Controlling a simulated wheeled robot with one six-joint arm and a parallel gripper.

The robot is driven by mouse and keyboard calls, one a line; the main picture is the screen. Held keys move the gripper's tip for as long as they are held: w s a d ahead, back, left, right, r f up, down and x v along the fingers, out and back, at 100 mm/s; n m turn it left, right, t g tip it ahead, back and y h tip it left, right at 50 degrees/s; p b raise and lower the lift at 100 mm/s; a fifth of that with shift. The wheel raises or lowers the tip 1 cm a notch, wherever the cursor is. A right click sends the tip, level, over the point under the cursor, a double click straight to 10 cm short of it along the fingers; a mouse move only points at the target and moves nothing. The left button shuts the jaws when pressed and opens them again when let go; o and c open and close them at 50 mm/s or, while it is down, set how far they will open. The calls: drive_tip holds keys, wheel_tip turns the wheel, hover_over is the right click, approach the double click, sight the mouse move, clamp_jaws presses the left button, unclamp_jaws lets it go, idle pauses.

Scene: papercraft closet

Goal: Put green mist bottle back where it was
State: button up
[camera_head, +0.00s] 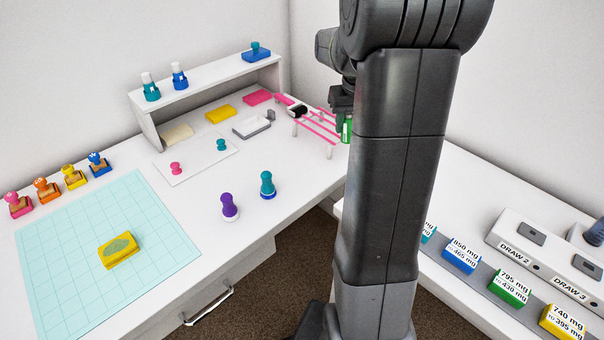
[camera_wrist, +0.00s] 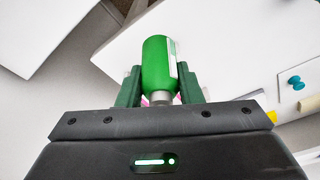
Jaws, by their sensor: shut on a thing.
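The green mist bottle (camera_wrist: 157,62) is between the two green fingers of my gripper (camera_wrist: 160,90) in the wrist view. Its rounded green end points away from the gripper body, and a grey neck and a pale label edge show. In the head view a part of the green bottle (camera_head: 347,130) shows just left of my arm's column, by the right end of the pink rack (camera_head: 318,124). My gripper (camera_head: 343,112) is shut on it there, partly hidden by the column. Whether the bottle touches the rack cannot be told.
Purple (camera_head: 229,207) and teal (camera_head: 267,186) stamps stand near the desk's front edge. Labelled boxes (camera_head: 462,255) line the right-hand table.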

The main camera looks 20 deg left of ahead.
drive_tip(key=s+a+m+t, duration=0.3)
drive_tip(key=s+a, duration=0.5)
drive_tip(key=a, duration=0.1)
wheel_tip(320, 180, down, 10)
drive_tip(key=shift+w+a+r+b, duration=0.1)
drive_tip(key=shift+w+a+b, duration=0.05)
drive_tip(key=shift+b, duration=0.9)
drive_tip(key=o, duration=1)
drive_tip(key=p+v, duration=0.1)
drive_tip(key=v, duration=0.5)
drive_tip(key=p+v, duration=0.1)
drive_tip(key=v, duration=0.5)
drive_tip(key=shift+w+d, duration=0.15)
drive_tip(key=shift+d, duration=0.1)
